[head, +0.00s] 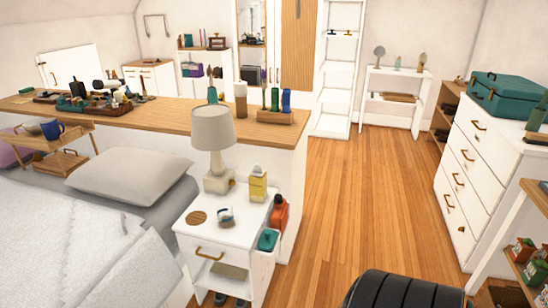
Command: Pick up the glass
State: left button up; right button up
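A small, pale, cup-like object with a dark band (225,216) stands on top of the white nightstand (230,246), between a round wooden coaster (197,217) and a yellow bottle (258,187). It may be the glass, but it is too small to tell for sure. No other clear drinking glass can be made out. A blue mug (52,129) stands on the wooden bed tray (75,136) at the left. Neither of my grippers is in view.
A lamp (213,130) stands at the back of the nightstand. The bed (70,235) lies left of it. An orange bottle (279,217) and a teal container (267,240) are at its right side. Wooden floor (355,190) is open toward the white dresser (470,175).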

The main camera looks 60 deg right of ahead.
aim_at(224, 211)
jog(key=z, duration=1.4)
jog(key=i+l, duration=0.15)
jog(key=i+u, duration=0.05)
jog(key=i, duration=0.05)
